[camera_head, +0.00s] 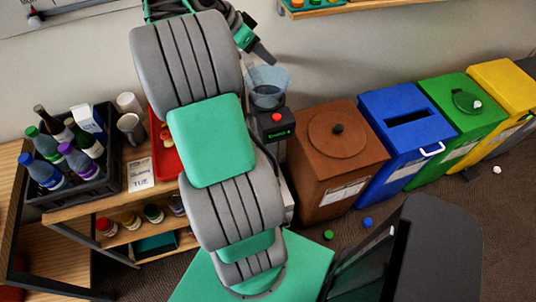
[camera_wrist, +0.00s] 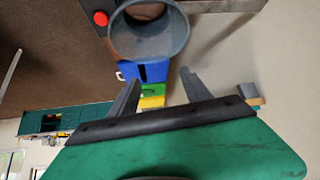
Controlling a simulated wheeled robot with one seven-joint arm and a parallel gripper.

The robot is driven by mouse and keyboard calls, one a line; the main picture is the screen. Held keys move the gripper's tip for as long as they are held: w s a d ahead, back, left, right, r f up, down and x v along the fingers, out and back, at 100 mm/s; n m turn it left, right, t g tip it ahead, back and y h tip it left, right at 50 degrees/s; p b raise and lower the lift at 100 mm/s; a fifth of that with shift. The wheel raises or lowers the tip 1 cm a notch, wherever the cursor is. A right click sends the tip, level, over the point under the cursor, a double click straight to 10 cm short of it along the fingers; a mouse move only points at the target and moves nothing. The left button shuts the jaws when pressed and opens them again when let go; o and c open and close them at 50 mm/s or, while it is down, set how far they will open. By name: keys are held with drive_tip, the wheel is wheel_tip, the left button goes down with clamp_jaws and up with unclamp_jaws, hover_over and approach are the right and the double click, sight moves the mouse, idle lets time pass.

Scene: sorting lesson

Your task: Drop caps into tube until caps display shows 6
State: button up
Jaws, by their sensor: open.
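My gripper (camera_head: 258,44) is open near the top of the head view, just above and beside the clear bluish tube (camera_head: 267,88). In the wrist view my gripper (camera_wrist: 160,78) shows two spread fingers with nothing between them, and the tube's round grey mouth (camera_wrist: 118,42) is beyond the fingertips. The tube stands on a dark box with a red button (camera_head: 277,117) and a small display (camera_head: 280,133) with green writing too small to read. A green cap (camera_head: 328,235) and a blue cap (camera_head: 367,223) lie on the floor.
A black crate (camera_head: 85,190) of bottles and a red tray (camera_head: 165,160), partly hidden by my arm, are at left. Brown (camera_head: 335,165), blue (camera_head: 408,130), green (camera_head: 465,115) and yellow (camera_head: 505,85) bins stand at right. A wall shelf (camera_head: 330,10) is above.

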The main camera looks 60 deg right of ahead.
drive_tip(key=v, duration=0.5)
drive_tip(key=shift+w+a+r, duration=0.1)
drive_tip(key=shift+a+r, duration=0.05)
